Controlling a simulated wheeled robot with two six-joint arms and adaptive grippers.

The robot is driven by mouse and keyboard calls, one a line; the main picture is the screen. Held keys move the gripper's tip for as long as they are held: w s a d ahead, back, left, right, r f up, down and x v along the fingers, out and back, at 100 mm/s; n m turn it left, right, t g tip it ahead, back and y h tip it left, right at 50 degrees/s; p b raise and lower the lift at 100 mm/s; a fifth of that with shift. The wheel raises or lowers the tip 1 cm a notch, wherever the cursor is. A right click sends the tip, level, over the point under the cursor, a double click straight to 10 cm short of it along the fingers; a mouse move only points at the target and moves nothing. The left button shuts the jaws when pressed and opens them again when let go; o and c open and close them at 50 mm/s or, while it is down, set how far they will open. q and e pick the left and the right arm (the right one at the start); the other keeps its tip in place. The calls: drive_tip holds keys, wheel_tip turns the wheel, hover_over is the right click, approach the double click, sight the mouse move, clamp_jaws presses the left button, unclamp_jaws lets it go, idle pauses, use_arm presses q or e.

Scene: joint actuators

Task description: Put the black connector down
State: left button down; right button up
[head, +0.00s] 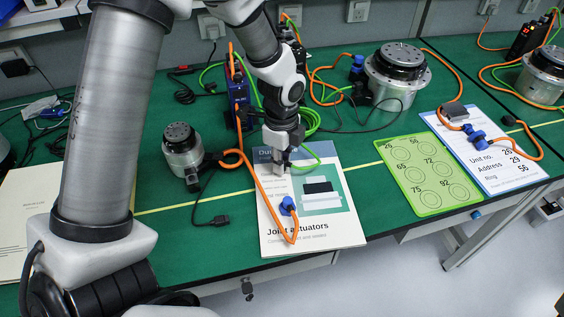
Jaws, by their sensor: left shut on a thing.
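My left gripper (279,163) points down over the upper part of the white and green booklet (273,222). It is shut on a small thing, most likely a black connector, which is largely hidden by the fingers. A green cable (318,157) curves in to the fingertips from the right. I cannot tell whether the held thing touches the booklet. Another black connector (219,220) on a thin black cable lies on the green mat, left of the booklet and apart from the gripper. My right gripper is not in view.
A small actuator (182,151) stands left of the gripper, a larger one (397,75) at the back right. An orange cable with a blue plug (287,205) lies across the booklet. A green number card (422,173) and a blue-edged sheet (496,163) lie right.

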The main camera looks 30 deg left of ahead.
use_arm(q)
drive_tip(key=shift+w+f, duration=0.1)
drive_tip(key=shift+f, duration=0.15)
drive_tip(key=c, duration=1.1)
unclamp_jaws()
drive_tip(key=shift+f, duration=0.2)
drive_tip(key=shift+r, duration=0.1)
wheel_tip(320, 180, up, 12)
drive_tip(key=p, duration=0.2)
drive_tip(key=shift+r, duration=0.15)
